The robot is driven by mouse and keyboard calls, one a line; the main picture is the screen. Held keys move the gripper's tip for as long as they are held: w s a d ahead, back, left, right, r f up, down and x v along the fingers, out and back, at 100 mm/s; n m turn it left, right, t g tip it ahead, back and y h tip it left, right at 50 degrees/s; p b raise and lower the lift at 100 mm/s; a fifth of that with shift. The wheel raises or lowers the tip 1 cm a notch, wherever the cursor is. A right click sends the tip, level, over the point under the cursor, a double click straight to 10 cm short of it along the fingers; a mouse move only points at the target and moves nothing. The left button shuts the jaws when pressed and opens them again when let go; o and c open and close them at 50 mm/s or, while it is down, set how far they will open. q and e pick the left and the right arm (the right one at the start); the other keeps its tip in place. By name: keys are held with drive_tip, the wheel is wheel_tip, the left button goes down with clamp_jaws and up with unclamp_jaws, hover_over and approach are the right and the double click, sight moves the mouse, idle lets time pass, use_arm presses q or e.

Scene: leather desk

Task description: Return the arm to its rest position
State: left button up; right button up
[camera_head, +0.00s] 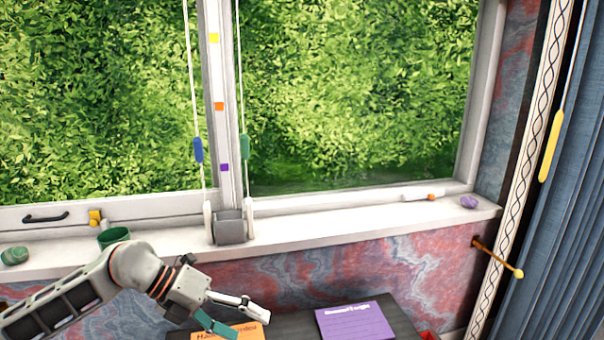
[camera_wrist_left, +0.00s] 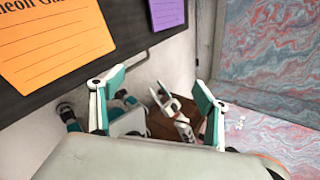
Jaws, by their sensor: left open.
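My left arm comes in from the lower left in the head view, below the window sill. Its gripper (camera_head: 250,322) is over the dark desk surface, in front of the orange card (camera_head: 228,333), and partly covers that card. In the left wrist view the two teal-tipped fingers (camera_wrist_left: 155,95) stand wide apart with nothing held between them.
A purple card (camera_head: 355,322) lies on the dark desk (camera_head: 295,325). The white sill (camera_head: 330,230) carries a green cup (camera_head: 113,237), a green stone (camera_head: 15,256), a grey block (camera_head: 229,228) and a purple stone (camera_head: 468,202). A yellow-tipped rod (camera_head: 497,257) sticks out at the right.

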use_arm(q)
drive_tip(key=s+d+r+n+t+h, duration=0.3)
drive_tip(key=s+d+n+t+h, duration=0.2)
drive_tip(key=d+n+h, duration=0.5)
drive_tip(key=a+f+n+t+y, duration=0.9)
drive_tip(key=f+n+t+y, duration=0.15)
drive_tip(key=f+n, duration=0.45)
drive_tip(key=s+a+f+n+g+y, duration=0.3)
drive_tip(key=s+a+f+n, duration=0.1)
drive_tip(key=s+f, duration=0.4)
drive_tip(key=s+a+f+n+g+y, duration=0.3)
drive_tip(key=s+a+f+n+y, duration=0.1)
drive_tip(key=s+f, duration=0.4)
drive_tip(key=shift+s+a+f+n, duration=0.25)
drive_tip(key=shift+a+f+n, duration=0.25)
drive_tip(key=shift+f, duration=0.25)
